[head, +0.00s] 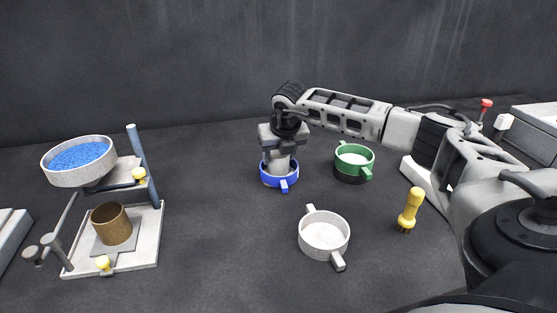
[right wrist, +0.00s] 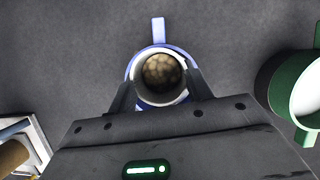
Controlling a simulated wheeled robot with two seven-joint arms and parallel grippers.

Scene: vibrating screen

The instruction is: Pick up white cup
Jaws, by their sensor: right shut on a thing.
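The white cup (head: 279,168) stands upright within the blue two-handled pan (head: 268,180) in the head view. My right gripper (head: 279,155) points down from above and is shut on the cup. In the right wrist view, the fingers press on both sides of the white cup (right wrist: 137,88), which holds brownish lumps. The blue pan (right wrist: 158,30) shows around and below it there. I cannot tell whether the cup touches the pan's floor. My left gripper is not in view.
A green two-handled pan (head: 354,158) stands to the right and a white one (head: 324,237) nearer. A yellow-handled tool (head: 409,208) stands at right. At left is a stand (head: 145,240) with a bowl of blue grains (head: 80,158) and a brown cup (head: 111,225).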

